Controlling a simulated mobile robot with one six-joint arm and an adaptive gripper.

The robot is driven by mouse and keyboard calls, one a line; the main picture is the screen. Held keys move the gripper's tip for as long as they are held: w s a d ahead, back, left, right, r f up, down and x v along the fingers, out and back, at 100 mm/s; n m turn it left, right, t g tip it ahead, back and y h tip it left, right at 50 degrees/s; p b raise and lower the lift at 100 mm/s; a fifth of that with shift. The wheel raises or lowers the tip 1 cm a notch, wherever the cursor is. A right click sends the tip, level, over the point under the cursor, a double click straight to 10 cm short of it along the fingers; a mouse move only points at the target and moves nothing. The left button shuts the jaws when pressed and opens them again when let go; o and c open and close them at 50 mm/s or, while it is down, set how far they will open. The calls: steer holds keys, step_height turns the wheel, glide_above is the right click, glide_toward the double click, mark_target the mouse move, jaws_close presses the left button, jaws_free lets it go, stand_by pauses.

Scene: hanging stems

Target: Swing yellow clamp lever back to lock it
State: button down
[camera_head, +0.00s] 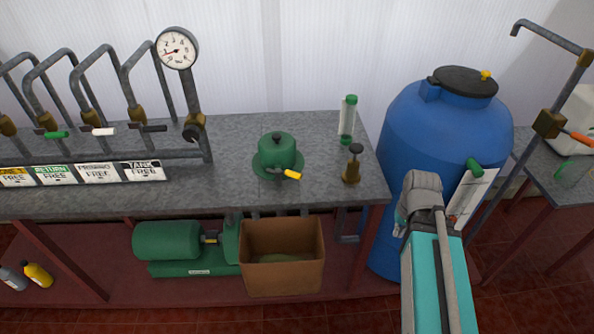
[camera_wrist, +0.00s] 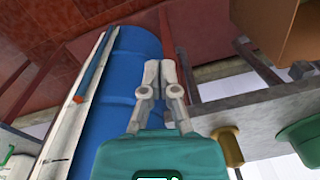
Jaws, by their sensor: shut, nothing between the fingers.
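A green round housing (camera_head: 277,155) with a domed lid stands on the grey bench. A lever with a yellow end (camera_head: 292,174) sticks out from its front right side. Part of a green round body (camera_wrist: 300,140) shows at the lower right of the wrist view, but no yellow lever shows there. My gripper (camera_wrist: 160,68) is shut and empty, its fingertips together in front of the blue barrel in the wrist view. It is apart from the lever. In the head view my arm is right of the bench, in front of the barrel, and the fingertips cannot be made out.
The blue barrel (camera_head: 430,130) stands right of the bench (camera_head: 225,187), with a small yellow knob (camera_head: 486,75) on its lid. A brass fitting (camera_head: 352,165) and a white-green bottle (camera_head: 348,115) stand right of the housing. Pipes with a gauge (camera_head: 177,48) rise at left.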

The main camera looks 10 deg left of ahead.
mark_target(285, 173)
steer(key=w+a+y+b, duration=0.3)
steer(key=a, duration=0.2)
steer(key=w+a+f+n+y+b, duration=0.1)
steer(key=w+a+y+b, duration=0.2)
steer(key=w+a+y, duration=0.1)
steer(key=w+a+y+b, duration=0.3)
steer(key=a+y, duration=0.1)
steer(key=a, duration=0.3)
steer(key=shift+w+a+f+n, duration=0.1)
steer(key=shift+w+f+n, duration=0.05)
steer(key=shift+w+n, duration=0.2)
steer(key=w+a+r+y+b, duration=0.1)
steer(key=w+y+b, duration=0.1)
steer(key=w+a+r+y+b, duration=0.2)
steer(key=shift+a, duration=0.15)
steer(key=shift+w+a+r+n+y+b, duration=0.15)
steer(key=shift+w+r+y+b, duration=0.15)
steer(key=shift+r+y, duration=0.2)
steer(key=shift+w+a+r+n+y+b, duration=0.15)
steer(key=shift+w+r+y+b, duration=0.15)
steer(key=shift+y, duration=0.2)
steer(key=shift+a, duration=0.15)
